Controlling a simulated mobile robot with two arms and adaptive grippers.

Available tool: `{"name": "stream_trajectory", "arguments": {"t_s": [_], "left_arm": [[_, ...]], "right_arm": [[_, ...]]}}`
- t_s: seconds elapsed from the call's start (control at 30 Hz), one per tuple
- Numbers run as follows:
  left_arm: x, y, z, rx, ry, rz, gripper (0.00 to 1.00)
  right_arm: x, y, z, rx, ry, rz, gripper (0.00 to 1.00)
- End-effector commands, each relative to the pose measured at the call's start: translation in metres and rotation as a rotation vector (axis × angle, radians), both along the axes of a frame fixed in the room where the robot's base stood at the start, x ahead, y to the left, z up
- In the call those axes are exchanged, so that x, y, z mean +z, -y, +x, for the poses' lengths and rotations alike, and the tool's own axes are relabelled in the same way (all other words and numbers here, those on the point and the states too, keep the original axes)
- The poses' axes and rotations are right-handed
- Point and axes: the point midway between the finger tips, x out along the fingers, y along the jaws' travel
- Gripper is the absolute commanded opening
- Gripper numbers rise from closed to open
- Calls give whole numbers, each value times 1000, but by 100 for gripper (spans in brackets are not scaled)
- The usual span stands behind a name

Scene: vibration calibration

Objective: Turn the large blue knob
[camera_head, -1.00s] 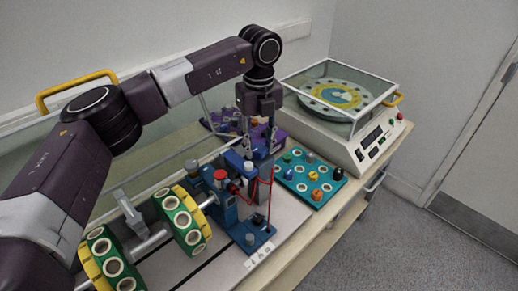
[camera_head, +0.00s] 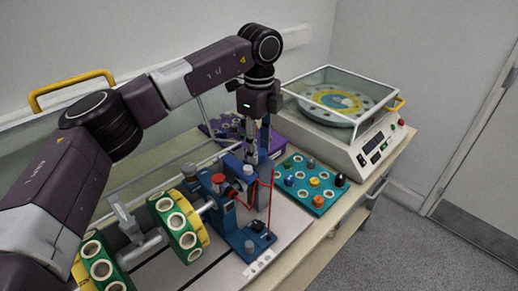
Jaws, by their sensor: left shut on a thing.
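The blue device (camera_head: 238,242) stands at the middle of the bench, with a red knob (camera_head: 219,179) and a grey-topped post (camera_head: 248,171) on it. My left gripper (camera_head: 257,150) points down just behind the device's top, at its blue upper part. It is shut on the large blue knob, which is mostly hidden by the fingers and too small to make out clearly. My right gripper is not in view.
Green-and-yellow wheels (camera_head: 179,225) stand at the front left. A teal rack (camera_head: 302,171) with coloured pieces lies right of the device, and a purple rack (camera_head: 211,130) is behind. A clear-lidded machine (camera_head: 347,145) stands at the back right. Red wires hang by the device.

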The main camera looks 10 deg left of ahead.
Motion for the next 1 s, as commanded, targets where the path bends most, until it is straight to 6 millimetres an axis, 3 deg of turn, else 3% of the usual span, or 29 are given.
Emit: {"name": "stream_trajectory", "arguments": {"t_s": [0.43, 0.47, 0.6, 0.87, 1.0], "left_arm": [[3, 0, 2, 10, 8, -2, 8], [3, 0, 2, 10, 8, -2, 35], [2, 0, 1, 9, 5, -1, 50], [1, 0, 1, 8, 2, -1, 50], [12, 0, 1, 8, 3, 0, 50]], "right_arm": [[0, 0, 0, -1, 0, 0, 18], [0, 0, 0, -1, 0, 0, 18], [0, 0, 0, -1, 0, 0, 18], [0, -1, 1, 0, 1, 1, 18], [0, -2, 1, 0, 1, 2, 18]]}}
